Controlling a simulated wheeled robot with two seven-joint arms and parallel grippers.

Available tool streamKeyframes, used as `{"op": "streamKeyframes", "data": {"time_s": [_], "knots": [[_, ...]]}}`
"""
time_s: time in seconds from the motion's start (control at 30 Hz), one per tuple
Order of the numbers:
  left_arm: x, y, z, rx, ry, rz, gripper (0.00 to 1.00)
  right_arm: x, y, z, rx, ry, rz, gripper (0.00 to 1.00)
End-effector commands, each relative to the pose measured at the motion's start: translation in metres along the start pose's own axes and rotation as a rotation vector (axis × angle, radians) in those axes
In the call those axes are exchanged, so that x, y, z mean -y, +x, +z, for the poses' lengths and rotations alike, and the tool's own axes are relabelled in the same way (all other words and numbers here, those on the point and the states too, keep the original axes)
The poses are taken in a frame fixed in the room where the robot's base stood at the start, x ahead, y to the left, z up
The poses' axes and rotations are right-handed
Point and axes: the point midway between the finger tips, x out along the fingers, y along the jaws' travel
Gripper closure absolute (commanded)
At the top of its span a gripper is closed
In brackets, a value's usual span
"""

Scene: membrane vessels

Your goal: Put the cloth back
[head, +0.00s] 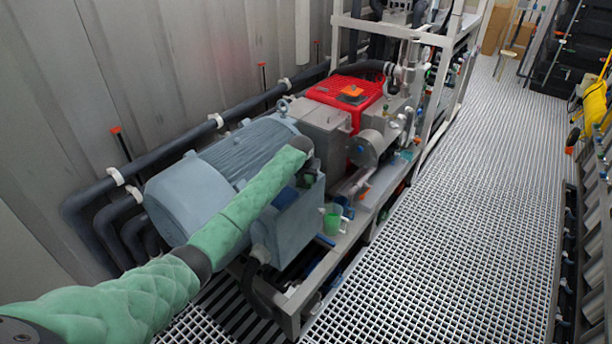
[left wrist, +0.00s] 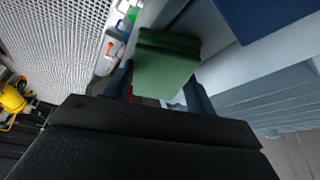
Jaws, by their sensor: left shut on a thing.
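A folded green cloth (left wrist: 165,62) sits between the fingers of my left gripper (left wrist: 158,88) in the left wrist view. The gripper is shut on it. In the head view my green-sleeved left arm reaches over the big blue-grey motor, and my left gripper (head: 309,177) is at its far end, beside the motor's box. I cannot make out the cloth for sure in the head view, as the arm and gripper are in front. My right gripper is in neither view.
The blue-grey motor (head: 190,195) stands beside a red-topped pump (head: 345,95) on a grey frame. A small green container (head: 332,222) stands at the frame's edge. Dark pipes (head: 170,150) run along the wall. The grating walkway (head: 450,220) on the right is clear.

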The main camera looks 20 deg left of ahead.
Motion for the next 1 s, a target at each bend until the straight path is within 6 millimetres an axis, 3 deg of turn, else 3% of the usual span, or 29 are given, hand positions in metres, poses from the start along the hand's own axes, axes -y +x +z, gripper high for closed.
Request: {"op": "streamKeyframes", "data": {"time_s": [0.13,0.17,0.27,0.57,0.77,0.9,1.0], "knots": [[0.0,0.003,0.001,0.0,0.0,0.0,0.66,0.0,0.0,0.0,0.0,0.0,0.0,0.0],[0.0,0.004,0.002,0.0,0.0,0.0,0.42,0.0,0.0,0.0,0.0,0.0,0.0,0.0],[0.0,0.004,0.002,0.0,0.0,0.0,0.23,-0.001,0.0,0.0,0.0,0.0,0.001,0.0],[0.0,0.003,0.001,0.0,0.0,0.0,0.23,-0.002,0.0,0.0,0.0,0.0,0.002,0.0],[0.0,-0.013,0.0,-0.002,0.0,0.001,0.23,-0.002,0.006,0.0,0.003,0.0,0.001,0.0],[0.0,-0.038,0.0,-0.003,0.0,0.001,0.23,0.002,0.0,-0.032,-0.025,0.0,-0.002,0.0],[0.0,-0.058,0.001,-0.004,0.001,0.001,0.23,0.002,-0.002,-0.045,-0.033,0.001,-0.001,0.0]]}}
